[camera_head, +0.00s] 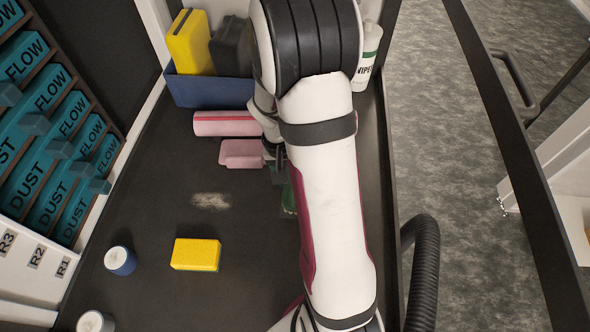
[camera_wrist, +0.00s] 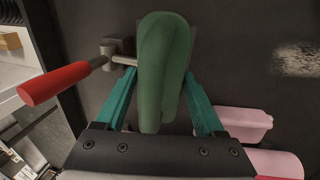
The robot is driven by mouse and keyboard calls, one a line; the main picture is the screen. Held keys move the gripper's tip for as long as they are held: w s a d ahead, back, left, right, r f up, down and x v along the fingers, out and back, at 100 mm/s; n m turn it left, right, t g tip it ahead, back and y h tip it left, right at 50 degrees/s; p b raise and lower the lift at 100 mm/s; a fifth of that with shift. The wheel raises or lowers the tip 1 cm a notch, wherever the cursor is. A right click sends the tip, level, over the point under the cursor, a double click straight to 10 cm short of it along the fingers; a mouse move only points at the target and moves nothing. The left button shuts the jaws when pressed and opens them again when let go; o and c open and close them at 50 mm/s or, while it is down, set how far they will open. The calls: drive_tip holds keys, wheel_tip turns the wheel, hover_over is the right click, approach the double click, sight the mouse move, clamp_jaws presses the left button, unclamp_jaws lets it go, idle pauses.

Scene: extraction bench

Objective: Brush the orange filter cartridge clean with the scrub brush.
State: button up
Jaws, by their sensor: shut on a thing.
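My gripper (camera_wrist: 162,108) has teal fingers on both sides of a long, rounded green thing (camera_wrist: 163,65) in the wrist view. It is shut on this thing, which looks like the scrub brush's body; no bristles show. In the head view, my arm covers most of the gripper, and a bit of the green thing (camera_head: 288,198) shows beside the arm over the dark bench. I see no orange filter cartridge in either view; my arm hides part of the bench.
A pink block (camera_head: 241,153) and pink cylinder (camera_head: 226,123) lie near a blue bin (camera_head: 210,91). A pale dusty patch (camera_head: 211,201), yellow sponge (camera_head: 196,254) and blue-white cylinder (camera_head: 120,260) are on the bench (camera_head: 150,205). A red-handled grey fitting (camera_wrist: 62,82) stands left of my gripper.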

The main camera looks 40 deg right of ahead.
drive_tip(key=shift+w+d, duration=0.8)
drive_tip(key=s+a, duration=0.3)
drive_tip(key=shift+s+a, duration=0.3)
drive_tip(key=shift+w+d, duration=0.85)
drive_tip(key=shift+d, duration=0.05)
drive_tip(key=shift+f, duration=0.15)
drive_tip(key=shift+w, duration=0.1)
